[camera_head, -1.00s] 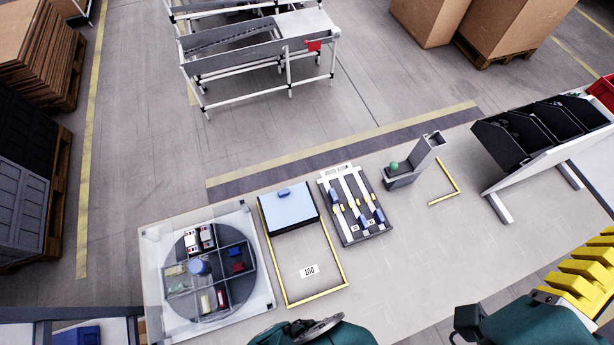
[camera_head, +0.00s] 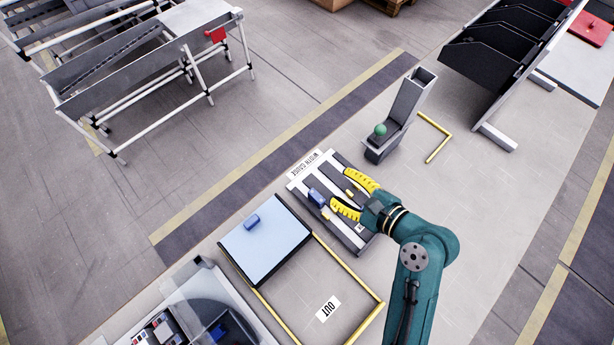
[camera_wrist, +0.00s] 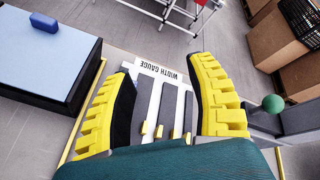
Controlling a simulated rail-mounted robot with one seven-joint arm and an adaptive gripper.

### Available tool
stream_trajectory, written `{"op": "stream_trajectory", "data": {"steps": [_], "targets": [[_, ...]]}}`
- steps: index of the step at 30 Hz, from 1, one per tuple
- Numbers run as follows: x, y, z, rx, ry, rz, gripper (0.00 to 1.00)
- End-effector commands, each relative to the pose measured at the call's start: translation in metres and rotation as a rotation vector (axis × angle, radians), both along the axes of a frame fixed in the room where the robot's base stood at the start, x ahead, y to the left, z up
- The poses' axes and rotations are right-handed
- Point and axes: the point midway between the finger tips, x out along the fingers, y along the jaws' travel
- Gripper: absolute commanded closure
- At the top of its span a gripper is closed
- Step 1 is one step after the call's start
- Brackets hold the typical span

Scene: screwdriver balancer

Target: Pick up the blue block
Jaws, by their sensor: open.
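A blue block (camera_head: 252,221) lies on a light-blue panel (camera_head: 268,250) left of the gauge. It also shows at the upper left in the wrist view (camera_wrist: 44,22). Another blue block (camera_head: 316,197) is on the width gauge (camera_head: 352,240), near the tip of one finger. I cannot tell if they touch. My gripper (camera_head: 338,188) is open above the gauge, its yellow fingers spread. The wrist view shows the gauge's strips and small yellow pieces (camera_wrist: 159,131) between the fingers, with no blue block there. My fingers and wrist hide part of the gauge.
A grey upright holder (camera_head: 402,110) with a green ball (camera_head: 380,130) stands behind and right of the gauge. A yellow-edged area marked OUT (camera_head: 328,309) lies in front. A round divided tray (camera_head: 225,320) is at lower left. Black bins (camera_head: 505,45) stand at upper right.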

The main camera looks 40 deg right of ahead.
Motion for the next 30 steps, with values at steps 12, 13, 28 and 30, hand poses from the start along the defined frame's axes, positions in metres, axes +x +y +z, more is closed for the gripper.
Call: {"op": "stream_trajectory", "data": {"steps": [12,13,28,30], "targets": [[-0.029,0.007,-0.120,0.642,-0.035,-0.240,0.44],[-0.022,0.007,-0.123,0.641,-0.034,-0.239,0.44],[0.058,0.007,-0.160,0.637,-0.034,-0.243,0.44],[0.068,0.008,-0.170,0.637,-0.033,-0.242,0.44]]}}
